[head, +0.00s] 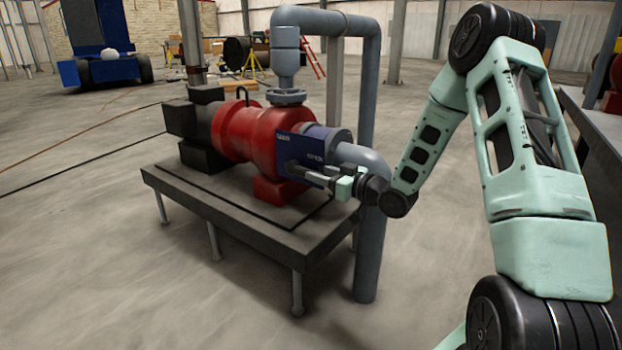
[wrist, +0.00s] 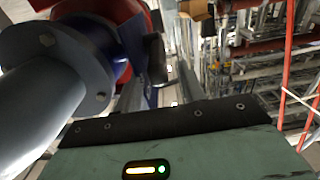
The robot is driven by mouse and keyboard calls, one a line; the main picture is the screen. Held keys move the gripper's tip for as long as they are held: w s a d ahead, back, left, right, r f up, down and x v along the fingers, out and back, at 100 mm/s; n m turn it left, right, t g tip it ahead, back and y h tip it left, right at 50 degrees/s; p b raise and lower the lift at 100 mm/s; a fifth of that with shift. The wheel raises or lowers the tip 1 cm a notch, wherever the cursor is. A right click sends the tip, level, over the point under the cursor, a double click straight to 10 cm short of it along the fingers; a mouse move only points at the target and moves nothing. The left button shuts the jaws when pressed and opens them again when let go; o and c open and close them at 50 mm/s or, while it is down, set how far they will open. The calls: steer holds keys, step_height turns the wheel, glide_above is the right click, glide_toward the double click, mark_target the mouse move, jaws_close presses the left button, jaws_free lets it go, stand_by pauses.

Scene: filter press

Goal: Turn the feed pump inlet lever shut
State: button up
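The feed pump (head: 262,140) is a red body with a dark motor at its left, on a low grey stand. A blue panel (head: 299,152) shows on its near face. My gripper (head: 293,168) reaches in from the right, its fingers in front of this panel. In the wrist view its two grey fingers (wrist: 160,85) stand apart. A dark upright piece (wrist: 156,62), possibly the inlet lever, shows near and beyond the fingertips. I cannot tell whether the fingers touch it. The lever is not clear in the head view, where the gripper covers that area.
A grey inlet pipe (head: 367,245) bends down right beside my gripper; its flange (wrist: 75,55) is close at left in the wrist view. The stand (head: 240,218) is below. The floor in front is open. A grey table (head: 600,125) stands at the right edge.

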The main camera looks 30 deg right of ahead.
mark_target(311, 170)
steer(key=shift+b+x, duration=0.45)
steer(key=shift+x, duration=1.3)
jaws_close()
steer(key=shift+r+p, duration=0.2)
steer(key=shift+p, duration=0.25)
